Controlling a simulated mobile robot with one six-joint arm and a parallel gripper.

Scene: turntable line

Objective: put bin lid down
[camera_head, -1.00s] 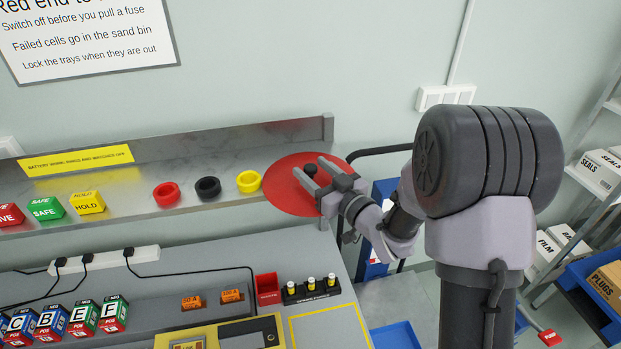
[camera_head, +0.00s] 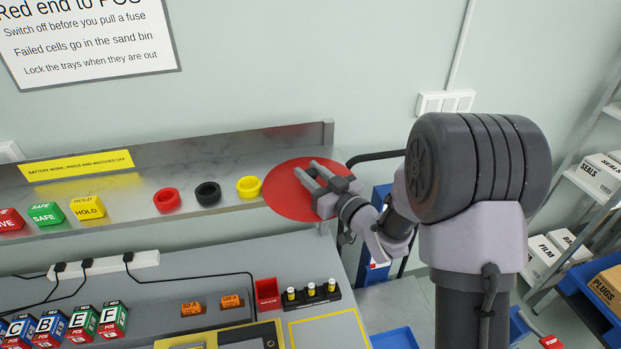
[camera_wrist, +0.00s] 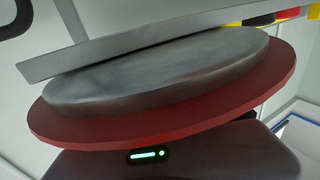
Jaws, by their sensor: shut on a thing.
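The bin lid (camera_head: 284,197) is a flat red disc at the right end of the wall shelf in the head view. My gripper (camera_head: 306,169) is shut on it near its middle; the grasped part is mostly hidden by the fingers. In the wrist view the lid (camera_wrist: 75,127) fills the middle, with its red rim and a raised round grey face (camera_wrist: 160,72). The fingertips are hidden there. I cannot tell whether the lid touches the shelf.
Coloured blocks stand farther left. Below is a grey bench with a red tray (camera_head: 267,294) and battery cells.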

